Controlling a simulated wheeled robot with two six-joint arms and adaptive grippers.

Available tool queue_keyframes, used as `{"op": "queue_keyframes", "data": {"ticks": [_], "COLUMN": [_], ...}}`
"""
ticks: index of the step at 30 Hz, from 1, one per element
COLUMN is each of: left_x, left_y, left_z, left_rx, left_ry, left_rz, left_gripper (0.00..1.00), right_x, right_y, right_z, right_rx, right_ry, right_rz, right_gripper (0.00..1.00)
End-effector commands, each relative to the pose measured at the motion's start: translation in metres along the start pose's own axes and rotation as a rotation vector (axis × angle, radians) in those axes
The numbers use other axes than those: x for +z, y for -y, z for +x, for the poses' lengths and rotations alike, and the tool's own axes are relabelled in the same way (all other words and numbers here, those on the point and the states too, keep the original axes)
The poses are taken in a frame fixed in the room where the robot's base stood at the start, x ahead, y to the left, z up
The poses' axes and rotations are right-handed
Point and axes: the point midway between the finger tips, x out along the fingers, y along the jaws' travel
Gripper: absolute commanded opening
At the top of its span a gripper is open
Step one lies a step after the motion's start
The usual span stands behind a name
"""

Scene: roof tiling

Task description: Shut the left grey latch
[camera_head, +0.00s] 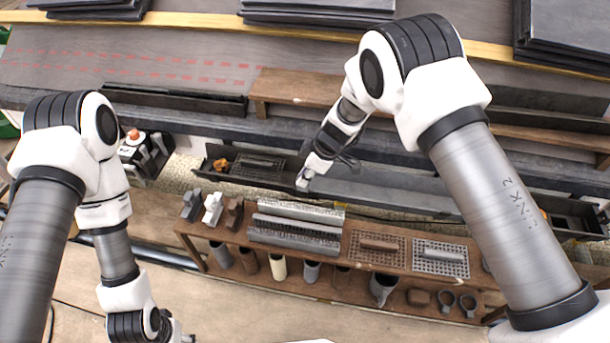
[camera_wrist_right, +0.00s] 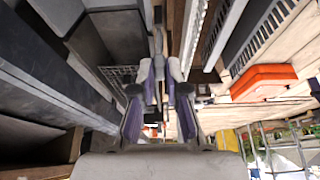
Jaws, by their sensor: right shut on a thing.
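My right gripper (camera_head: 303,182) reaches down to the gutter line, at the right end of the short dark gutter piece (camera_head: 213,177). In the right wrist view its fingers (camera_wrist_right: 158,82) are closed around a thin grey piece (camera_wrist_right: 158,42), which appears to be the left grey latch. The fingers cover most of the latch in the head view, so I cannot tell its exact angle. My left gripper (camera_head: 180,338) is at the bottom edge, partly cut off and away from the gutter; its jaws do not show clearly.
A wooden shelf (camera_head: 340,262) with grey and brown gutter parts, grates and cups stands in front of the gutter. Brown leaves (camera_head: 221,165) and a grate (camera_head: 257,165) lie in the left gutter piece. Stacked dark tiles (camera_head: 565,35) lie on the roof.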

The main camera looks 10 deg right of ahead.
Motion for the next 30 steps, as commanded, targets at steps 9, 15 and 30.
{"op": "queue_keyframes", "data": {"ticks": [9,15,30], "left_x": [0.0,0.0,0.0], "left_y": [0.0,0.0,0.001], "left_z": [-0.009,-0.008,0.082], "left_rx": [0.0,0.0,0.0], "left_ry": [0.0,0.0,0.0], "left_rz": [0.0,0.0,0.0], "left_gripper": [0.56,0.56,0.56], "right_x": [0.0,0.002,0.008], "right_y": [-0.005,-0.014,-0.034], "right_z": [-0.001,0.003,0.019], "right_rx": [-0.064,-0.176,-0.489], "right_ry": [-0.001,-0.002,0.0], "right_rz": [0.026,0.073,0.202], "right_gripper": [0.0,0.0,0.0]}}
